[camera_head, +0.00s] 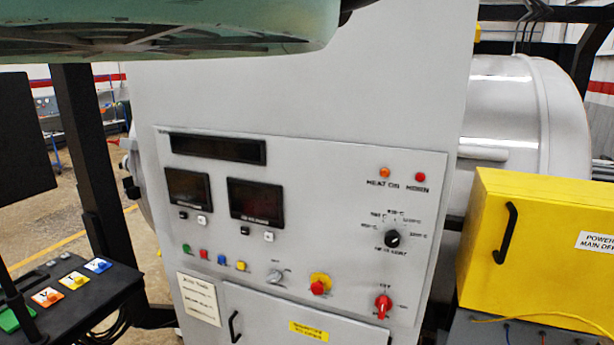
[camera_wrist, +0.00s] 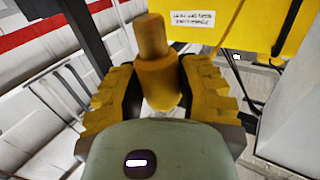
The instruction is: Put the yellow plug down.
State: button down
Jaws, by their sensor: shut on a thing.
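The yellow plug (camera_wrist: 158,75) is in the wrist view, a stepped cylinder with a narrower top and a wider collar below. My gripper (camera_wrist: 160,92) has its two ridged yellow fingers on either side of the plug and is shut on it. The plug's lower end is partly hidden behind the gripper body. No support shows directly under the plug. My gripper and the plug do not show in the head view.
A grey control panel (camera_head: 300,180) with knobs and displays fills the middle. A yellow box (camera_head: 535,235) with a black handle stands at right. At left, a black bench (camera_head: 85,320) carries green, orange, yellow and blue plates (camera_head: 97,265). A dark post (camera_head: 85,150) rises behind it.

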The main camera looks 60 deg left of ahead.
notch_tip(320, 180, up, 8)
jog(key=s+p, duration=0.1)
jog(key=p, duration=0.5)
jog(key=shift+s, duration=0.3)
jog(key=shift+f, duration=0.15)
